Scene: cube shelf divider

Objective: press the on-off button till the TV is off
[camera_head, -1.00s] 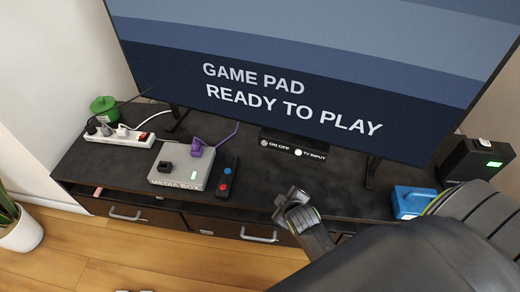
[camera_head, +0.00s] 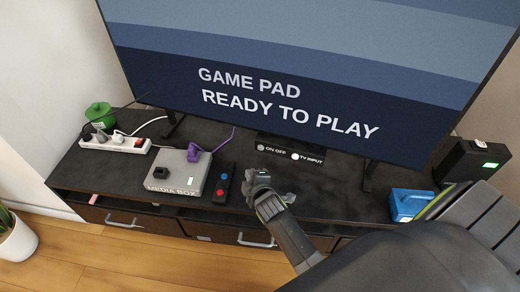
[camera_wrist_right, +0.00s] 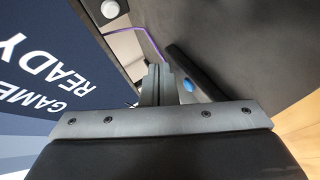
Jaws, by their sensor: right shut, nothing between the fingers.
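The TV (camera_head: 300,70) is on and its screen reads "GAME PAD READY TO PLAY". My left gripper is not in view.
On the dark TV cabinet (camera_head: 115,178) are a grey media box (camera_head: 176,178) and a remote (camera_head: 224,184) left of my gripper. A power strip (camera_head: 112,143) is at far left; a blue object (camera_head: 408,203) and a black box (camera_head: 474,162) are at right. A TV leg (camera_head: 368,175) stands between.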

